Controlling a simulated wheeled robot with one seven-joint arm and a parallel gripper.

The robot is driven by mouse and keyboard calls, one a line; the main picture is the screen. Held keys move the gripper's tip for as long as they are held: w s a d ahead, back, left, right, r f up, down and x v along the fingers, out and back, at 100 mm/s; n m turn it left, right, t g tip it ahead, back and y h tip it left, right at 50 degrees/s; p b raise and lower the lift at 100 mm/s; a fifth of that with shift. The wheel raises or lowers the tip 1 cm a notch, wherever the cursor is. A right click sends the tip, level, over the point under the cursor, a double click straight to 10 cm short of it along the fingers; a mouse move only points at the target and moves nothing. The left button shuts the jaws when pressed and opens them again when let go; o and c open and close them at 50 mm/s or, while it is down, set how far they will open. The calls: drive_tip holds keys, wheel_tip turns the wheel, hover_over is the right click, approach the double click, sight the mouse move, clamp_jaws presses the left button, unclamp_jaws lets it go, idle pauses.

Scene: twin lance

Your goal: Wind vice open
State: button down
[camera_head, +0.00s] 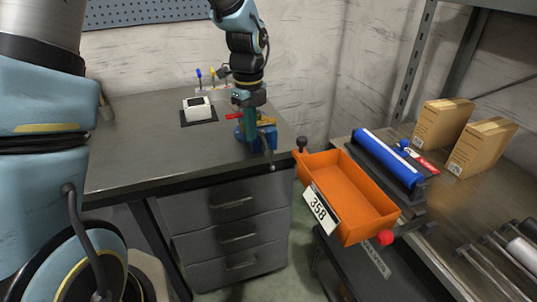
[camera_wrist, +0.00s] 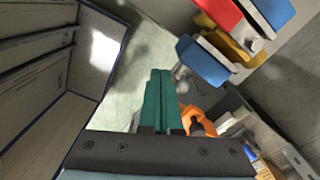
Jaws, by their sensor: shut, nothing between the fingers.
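The vice (camera_head: 258,138) is blue with a yellow-orange part and is mounted at the bench's front right corner. A dark handle bar (camera_head: 267,155) hangs in front of it, past the bench edge. My gripper (camera_head: 249,128) points down at the vice, with its green fingers shut and empty. From the head view I cannot tell whether they touch it. In the wrist view the shut green fingers (camera_wrist: 159,95) show beside the blue vice parts (camera_wrist: 203,62), with red and yellow pieces near them. The jaw gap is not clear.
A white device (camera_head: 197,108) sits on a dark mat on the bench. An orange bin (camera_head: 345,190) labelled 358 stands out to the right of the bench. Cardboard boxes (camera_head: 442,124) and a blue roll (camera_head: 388,157) are on the right-hand shelf. Drawers (camera_head: 233,203) are under the bench.

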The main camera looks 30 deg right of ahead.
sight(264, 133)
drive_tip(key=shift+f+b, duration=0.4)
drive_tip(key=shift+f, duration=0.75)
drive_tip(key=shift+d+r, duration=0.1)
drive_tip(key=shift+d, duration=0.05)
drive_tip(key=shift+d+p, duration=0.35)
drive_tip(key=shift+d+r, duration=0.1)
drive_tip(key=shift+s+d+p, duration=0.1)
drive_tip(key=shift+d+p, duration=0.25)
drive_tip(key=shift+d, duration=0.05)
drive_tip(key=shift+d+r, duration=0.1)
drive_tip(key=shift+d, duration=0.05)
idle(0.4)
drive_tip(key=shift+d, duration=0.35)
drive_tip(key=shift+s+d+p, duration=0.1)
drive_tip(key=shift+d+p, duration=0.1)
drive_tip(key=shift+p, duration=0.15)
